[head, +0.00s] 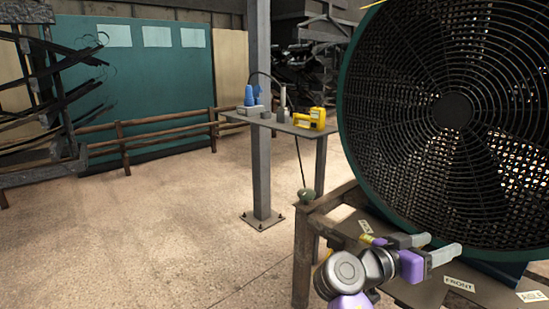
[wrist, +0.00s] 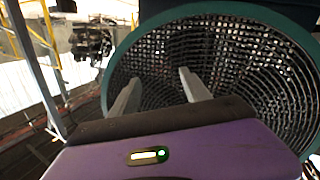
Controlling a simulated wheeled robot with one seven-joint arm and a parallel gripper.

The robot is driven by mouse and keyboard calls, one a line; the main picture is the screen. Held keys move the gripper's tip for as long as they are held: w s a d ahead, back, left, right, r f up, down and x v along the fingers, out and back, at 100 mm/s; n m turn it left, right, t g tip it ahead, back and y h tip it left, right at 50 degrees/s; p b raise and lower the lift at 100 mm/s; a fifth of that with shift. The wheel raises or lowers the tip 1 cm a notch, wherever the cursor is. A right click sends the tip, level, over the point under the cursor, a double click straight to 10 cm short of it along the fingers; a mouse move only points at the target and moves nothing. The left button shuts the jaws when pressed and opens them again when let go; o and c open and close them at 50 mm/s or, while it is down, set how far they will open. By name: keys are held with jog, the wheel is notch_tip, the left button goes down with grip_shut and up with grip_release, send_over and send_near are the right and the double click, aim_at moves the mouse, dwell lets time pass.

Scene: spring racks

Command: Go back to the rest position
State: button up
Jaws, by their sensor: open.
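My gripper (head: 436,247) is at the lower right of the head view, over the near edge of a bench and in front of a large fan. Its two grey fingers are apart, with nothing visible between them. In the wrist view my gripper (wrist: 157,88) points at the fan's black mesh, fingers spread and empty. The large round fan (head: 400,110) has a dark green rim and black grille. It also fills much of the wrist view (wrist: 292,75).
The bench (head: 303,262) carries labels reading FRONT and AISLE. A small shelf (head: 290,127) on a grey post (head: 262,180) holds a yellow device (head: 310,119) and blue bottles (head: 253,94). A wooden rail (head: 150,137) runs along the back. The floor at left is clear.

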jog(key=a+f+n+t+y, duration=0.2)
jog(key=f+n, duration=0.1)
jog(key=f, duration=0.1)
jog(key=w+a+f+n+t+y+b, duration=0.1)
jog(key=a+f+n+t+y, duration=0.1)
jog(key=a+f+n+t, duration=0.1)
jog(key=w+a+f+n+t+y, duration=0.1)
jog(key=a+f+n+t+y, duration=0.1)
jog(key=f, duration=0.4)
jog(key=shift+a+n+t+y, duration=0.2)
jog(key=shift+n+t+y, duration=0.3)
jog(key=shift+t, duration=0.1)
jog(key=s+a+f+n+t+y+b, duration=0.2)
jog(key=s+a+f+y, duration=0.25)
jog(key=s, duration=0.35)
jog(key=s+a+f+n+t+y+b, duration=0.1)
jog(key=s+a+f+n+t+y, duration=0.15)
jog(key=s+a+f+y, duration=0.3)
jog(key=s+f+m+g+b, duration=0.25)
jog(key=s+b, duration=0.35)
jog(key=s, duration=2.6)
notch_tip(320, 180, up, 36)
jog(key=p, duration=3.6)
jog(key=shift+w+a+r+n, duration=0.2)
jog(key=shift+n, duration=0.1)
